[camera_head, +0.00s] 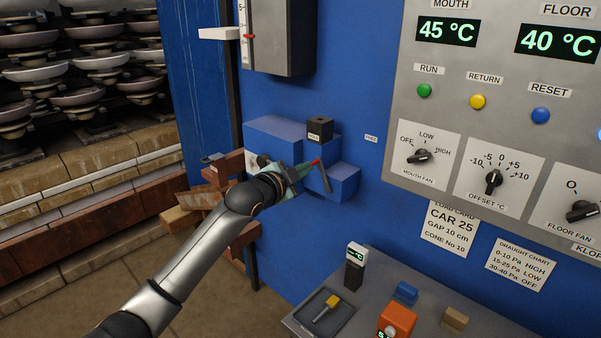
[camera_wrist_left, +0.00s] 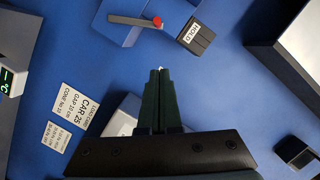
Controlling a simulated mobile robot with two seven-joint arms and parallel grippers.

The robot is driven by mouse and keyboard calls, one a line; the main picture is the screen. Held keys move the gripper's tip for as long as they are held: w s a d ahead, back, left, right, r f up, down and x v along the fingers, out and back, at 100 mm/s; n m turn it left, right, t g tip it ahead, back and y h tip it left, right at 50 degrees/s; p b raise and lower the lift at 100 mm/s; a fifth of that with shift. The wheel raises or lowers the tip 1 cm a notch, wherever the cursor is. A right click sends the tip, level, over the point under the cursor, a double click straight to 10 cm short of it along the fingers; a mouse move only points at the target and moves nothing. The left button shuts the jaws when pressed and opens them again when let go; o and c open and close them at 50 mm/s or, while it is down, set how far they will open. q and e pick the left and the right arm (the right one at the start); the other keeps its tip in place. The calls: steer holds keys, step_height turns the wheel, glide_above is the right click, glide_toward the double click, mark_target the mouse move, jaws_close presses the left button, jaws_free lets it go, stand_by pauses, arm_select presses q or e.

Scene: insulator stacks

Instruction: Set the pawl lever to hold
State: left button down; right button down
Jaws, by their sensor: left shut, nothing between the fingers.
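The pawl lever (camera_head: 323,177) is a thin grey bar with a red tip, on a blue housing (camera_head: 344,182) on the blue wall. Its red tip points up towards a dark block labelled HOLD (camera_head: 320,129). The wrist view shows the lever (camera_wrist_left: 132,20) with its red tip close to the HOLD block (camera_wrist_left: 194,38); whether they touch I cannot tell. A FREE label (camera_head: 371,138) is on the wall to the right. My left gripper (camera_head: 309,168) is shut and empty, beside the lever's red tip; in the wrist view its fingertips (camera_wrist_left: 160,71) appear apart from the lever. My right gripper is not in view.
A grey control panel (camera_head: 445,95) with knobs and buttons is at the right. Below it, a grey bench (camera_head: 360,318) holds a tray (camera_head: 318,313), an orange device (camera_head: 397,320) and small blocks. Stacked insulators (camera_head: 85,60) stand at the left.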

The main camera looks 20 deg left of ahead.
arm_select(q)
steer(key=shift+v, duration=0.85)
steer(key=s+d+f+n+g, duration=0.2)
steer(key=s+d+f+g, duration=0.15)
steer(key=s+f, duration=0.7)
steer(key=s+d+f+n+g, duration=0.2)
steer(key=s+d+f+g, duration=0.15)
steer(key=s+f, duration=0.65)
steer(key=s+a+f+n+g+y, duration=0.1)
steer(key=s+f+n+g, duration=0.2)
steer(key=s, duration=0.9)
steer(key=s+a+f+n+g+y, duration=0.1)
steer(key=s+f+n+g, duration=0.25)
steer(key=s, duration=0.75)
steer(key=w+d+f+t+h, duration=0.1)
steer(key=w+d+f+t, duration=0.1)
steer(key=f, duration=0.3)
steer(key=w+d+f+t, duration=0.2)
steer(key=d+f+t, duration=0.1)
steer(key=f, duration=0.3)
steer(key=shift+w+f+t+h, duration=0.3)
steer(key=shift+w+t+h, duration=0.1)
steer(key=shift+t, duration=0.45)
